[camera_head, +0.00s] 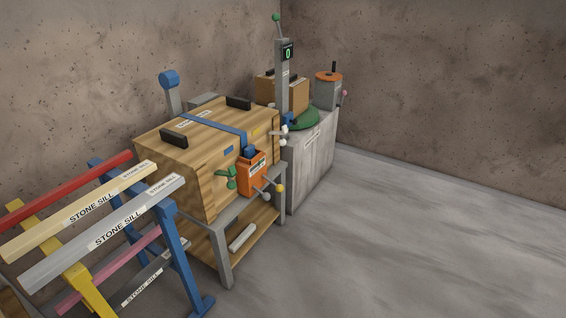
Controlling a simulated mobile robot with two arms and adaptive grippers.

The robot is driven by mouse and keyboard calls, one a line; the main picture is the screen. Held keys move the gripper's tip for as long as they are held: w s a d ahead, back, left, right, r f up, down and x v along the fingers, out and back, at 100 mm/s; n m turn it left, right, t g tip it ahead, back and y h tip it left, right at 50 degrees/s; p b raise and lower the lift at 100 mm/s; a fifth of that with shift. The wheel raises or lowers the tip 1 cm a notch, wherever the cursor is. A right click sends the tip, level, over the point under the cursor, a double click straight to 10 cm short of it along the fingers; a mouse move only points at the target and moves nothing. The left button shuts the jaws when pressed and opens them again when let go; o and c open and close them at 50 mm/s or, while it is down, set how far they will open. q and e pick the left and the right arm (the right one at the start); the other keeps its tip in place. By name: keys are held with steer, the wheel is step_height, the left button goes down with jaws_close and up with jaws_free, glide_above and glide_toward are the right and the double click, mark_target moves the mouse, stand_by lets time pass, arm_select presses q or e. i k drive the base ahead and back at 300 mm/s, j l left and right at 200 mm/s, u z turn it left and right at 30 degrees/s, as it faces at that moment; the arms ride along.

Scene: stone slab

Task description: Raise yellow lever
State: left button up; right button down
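Neither of my grippers is in view.
The wooden crate (178,152) stands on a grey-legged bench. A green handle (230,180) and white knobs (284,142) are near the lever. A blue rack with stone sills (125,222) stands at the left. The grey floor (430,240) at right is clear.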

mark_target(278, 189)
steer(key=i+l+u, duration=0.1)
steer(key=i+u, duration=0.15)
steer(key=i, duration=0.3)
steer(key=i+l+u, duration=0.3)
steer(key=i, duration=0.2)
steer(key=i+l+u, duration=0.25)
steer(key=i, duration=0.25)
